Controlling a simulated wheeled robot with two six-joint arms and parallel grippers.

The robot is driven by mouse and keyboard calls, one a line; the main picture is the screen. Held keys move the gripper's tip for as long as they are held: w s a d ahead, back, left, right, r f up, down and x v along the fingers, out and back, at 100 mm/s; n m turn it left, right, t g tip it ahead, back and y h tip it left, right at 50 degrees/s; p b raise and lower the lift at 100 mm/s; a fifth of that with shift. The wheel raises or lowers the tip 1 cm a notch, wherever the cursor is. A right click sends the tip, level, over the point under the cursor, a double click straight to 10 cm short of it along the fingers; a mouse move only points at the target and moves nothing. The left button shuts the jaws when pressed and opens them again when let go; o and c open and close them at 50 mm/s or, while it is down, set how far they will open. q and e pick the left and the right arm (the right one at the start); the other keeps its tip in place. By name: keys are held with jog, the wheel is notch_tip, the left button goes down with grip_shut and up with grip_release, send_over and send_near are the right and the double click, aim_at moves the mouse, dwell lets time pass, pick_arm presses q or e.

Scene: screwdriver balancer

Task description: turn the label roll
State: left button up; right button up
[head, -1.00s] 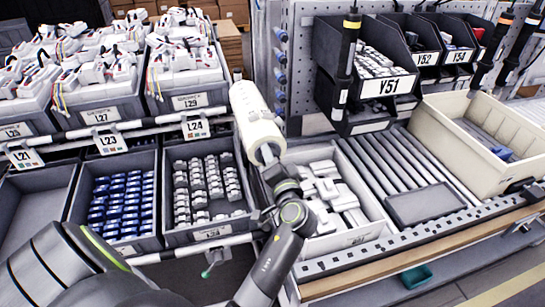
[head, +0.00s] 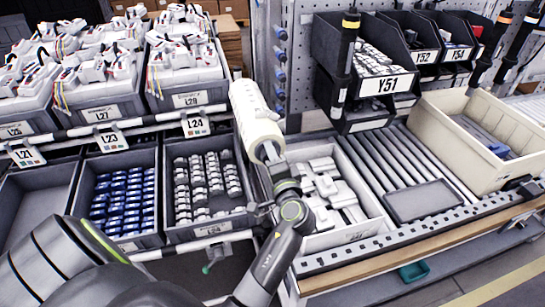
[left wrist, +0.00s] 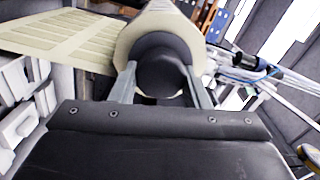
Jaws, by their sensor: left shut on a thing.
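The label roll (head: 256,116) is a cream cylinder lying at a tilt between the bin rack and the perforated panel. In the left wrist view, the roll (left wrist: 153,28) shows end-on with a dark round hub (left wrist: 163,68) at its centre. A cream strip of labels (left wrist: 65,37) runs off to the left. My left gripper (head: 269,154) is at the roll's near end. In the left wrist view its two fingers (left wrist: 160,84) are closed on the dark hub, one on each side. The far end of the roll is hidden there. My right gripper is not in view.
Grey bins of blue parts (head: 122,204) and grey parts (head: 205,188) stand left of my arm. A bin of white parts (head: 328,190) is close on its right. A roller track (head: 410,160) and cream tote (head: 470,118) lie further right. Black Y51 bin (head: 378,66) hangs above.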

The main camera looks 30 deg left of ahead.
pick_arm(q)
jog(key=shift+r, duration=0.2)
jog(key=o, duration=1)
jog(key=shift+w+f, duration=0.1)
jog(key=shift+f, duration=0.05)
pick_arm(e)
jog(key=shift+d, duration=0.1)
